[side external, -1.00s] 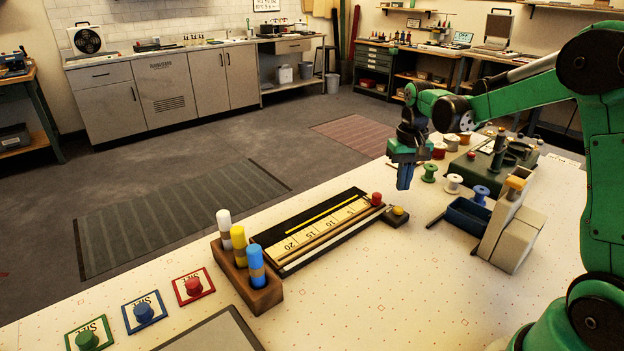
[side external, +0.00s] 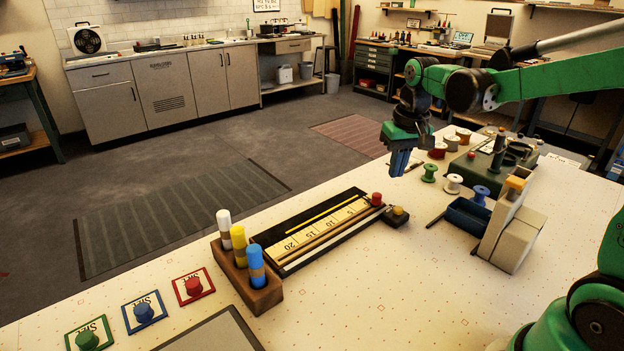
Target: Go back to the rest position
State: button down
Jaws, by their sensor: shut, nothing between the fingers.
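My gripper (side external: 399,163) hangs over the far edge of the white table (side external: 400,285), fingers pointing down. Its blue fingers are together and nothing shows between them. It is beyond the ruler board (side external: 318,230) and left of the thread spools, apart from both as far as this view shows. My green arm reaches in from the right edge, with its upper part stretched nearly level.
A wooden block (side external: 262,291) holds white, yellow and blue tubes. Red (side external: 193,286), blue (side external: 144,312) and green (side external: 88,340) knobs sit on cards at the front left. A dark blue bin (side external: 468,216) stands beside a grey dispenser (side external: 512,240). Spools (side external: 453,183) line the back right.

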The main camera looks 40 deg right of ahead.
jog(key=s+a+n+t, duration=0.4)
jog(key=s+a+t, duration=0.1)
jog(key=a, duration=0.7)
jog(key=shift+s+r+n+t+y, duration=0.3)
jog(key=shift+s+r, duration=0.1)
jog(key=shift+s, duration=0.45)
